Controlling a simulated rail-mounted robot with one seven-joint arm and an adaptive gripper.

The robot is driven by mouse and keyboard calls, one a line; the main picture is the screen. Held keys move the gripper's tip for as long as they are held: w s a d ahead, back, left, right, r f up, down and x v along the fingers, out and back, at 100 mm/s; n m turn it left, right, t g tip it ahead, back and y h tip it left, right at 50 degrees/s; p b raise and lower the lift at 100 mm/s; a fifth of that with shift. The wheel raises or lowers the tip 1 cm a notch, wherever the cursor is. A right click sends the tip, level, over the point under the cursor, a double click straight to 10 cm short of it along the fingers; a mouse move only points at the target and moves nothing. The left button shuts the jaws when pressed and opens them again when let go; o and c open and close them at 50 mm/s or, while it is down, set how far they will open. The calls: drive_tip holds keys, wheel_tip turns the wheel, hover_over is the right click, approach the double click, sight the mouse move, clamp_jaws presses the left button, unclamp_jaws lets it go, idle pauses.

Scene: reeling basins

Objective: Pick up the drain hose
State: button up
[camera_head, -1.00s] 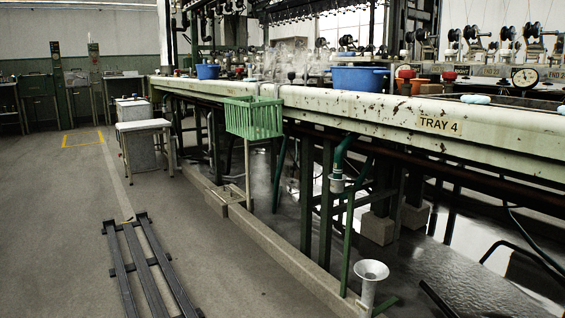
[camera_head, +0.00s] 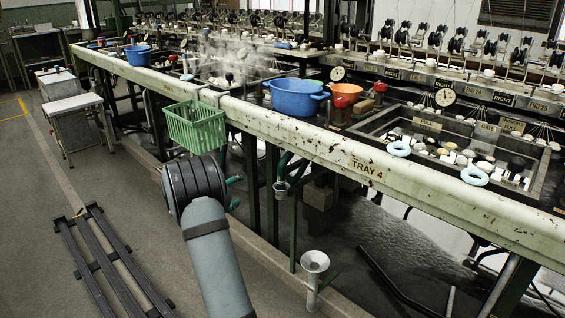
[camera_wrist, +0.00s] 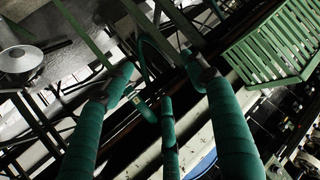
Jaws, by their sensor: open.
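The drain hose (camera_head: 284,163) appears to be the short green bent pipe with a pale grey collar below the TRAY 4 edge. It hangs down in the head view, right of the green basket. In the head view my gripper (camera_head: 233,192) is left of it, mostly hidden behind my arm; only teal finger parts show. In the wrist view my gripper (camera_wrist: 158,78) has its teal fingers spread apart, with nothing visibly held. A dark green curved piece, perhaps the hose, shows beyond the fingertips; contact cannot be told.
A green basket (camera_head: 194,128) hangs on the tray's front edge close to my arm. A white funnel (camera_head: 315,262) stands below the hose. Green legs and dark bars crowd the space under the tray (camera_head: 345,165). A dark slatted rack (camera_head: 108,262) lies on the floor.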

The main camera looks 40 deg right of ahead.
sight(281, 175)
drive_tip(key=s+d+r+m+g+h+p, duration=0.2)
drive_tip(key=s+d+r+m+g, duration=0.15)
drive_tip(key=s+d, duration=0.35)
drive_tip(key=shift+n, duration=0.25)
drive_tip(key=shift+d+r+b+x, duration=0.15)
drive_tip(key=shift+b+x, duration=0.25)
drive_tip(key=shift+x, duration=1.5)
drive_tip(key=shift+d+r+b+x, duration=0.1)
drive_tip(key=shift+r+b+x, duration=0.2)
drive_tip(key=shift+x, duration=1.6)
drive_tip(key=shift+d+r+b+x, duration=0.15)
drive_tip(key=shift+b+x, duration=0.3)
drive_tip(key=shift+x, duration=1.45)
drive_tip(key=shift+a, duration=0.15)
drive_tip(key=shift+c, duration=0.4)
drive_tip(key=shift+r, duration=0.1)
clamp_jaws()
